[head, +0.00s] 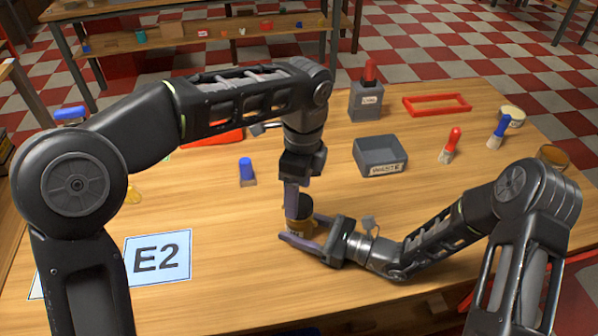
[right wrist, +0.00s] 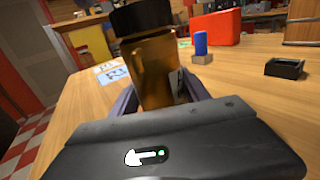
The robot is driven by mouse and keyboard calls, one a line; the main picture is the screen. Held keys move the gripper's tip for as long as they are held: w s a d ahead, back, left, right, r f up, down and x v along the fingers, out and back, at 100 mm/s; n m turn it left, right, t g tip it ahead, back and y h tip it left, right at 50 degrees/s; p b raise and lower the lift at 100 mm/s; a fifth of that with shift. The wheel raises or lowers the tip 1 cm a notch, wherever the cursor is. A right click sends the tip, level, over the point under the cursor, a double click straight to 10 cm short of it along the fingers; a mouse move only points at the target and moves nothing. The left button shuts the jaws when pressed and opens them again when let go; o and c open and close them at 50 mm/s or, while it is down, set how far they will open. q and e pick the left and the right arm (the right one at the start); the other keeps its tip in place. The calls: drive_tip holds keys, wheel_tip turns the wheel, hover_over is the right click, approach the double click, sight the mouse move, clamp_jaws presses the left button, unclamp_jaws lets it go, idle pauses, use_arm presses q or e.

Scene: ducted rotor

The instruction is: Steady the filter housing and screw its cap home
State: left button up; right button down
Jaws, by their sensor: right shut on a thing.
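The filter housing (right wrist: 152,72) is an amber cylinder standing upright on the table, with a black cap (right wrist: 140,18) on top. In the head view the cap (head: 306,207) shows beside my left gripper's fingers, and the housing is mostly hidden. My right gripper (head: 300,240) comes in low from the right and is shut on the housing, one finger on each side in the right wrist view. My left gripper (head: 292,205) points down from above at the cap's left edge. Its fingers overlap in the picture, so their opening is unclear. Whether the cap sits fully down is unclear.
A grey box (head: 370,103) and red frame (head: 437,105) are at the back. An E2 card (head: 158,257) lies front left.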

sight(299, 223)
use_arm(q)
drive_tip(key=n, duration=0.3)
drive_tip(key=r+n, duration=0.1)
drive_tip(key=n, duration=0.1)
drive_tip(key=shift+r+n, duration=0.2)
drive_tip(key=shift+n, duration=0.2)
drive_tip(key=n, duration=0.3)
drive_tip(key=shift+r, duration=0.35)
drive_tip(key=n, duration=0.2)
drive_tip(key=r+n, duration=0.1)
drive_tip(key=n, duration=0.1)
drive_tip(key=shift+r+n, duration=0.1)
drive_tip(key=shift+n, duration=0.3)
drive_tip(key=n, duration=0.2)
drive_tip(key=r+n, duration=0.1)
drive_tip(key=n, duration=0.2)
drive_tip(key=shift+r+n+h, duration=0.3)
drive_tip(key=shift+n, duration=0.1)
drive_tip(key=shift+f, duration=0.1)
drive_tip(key=shift+f, duration=3.95)
drive_tip(key=shift+c, duration=0.3)
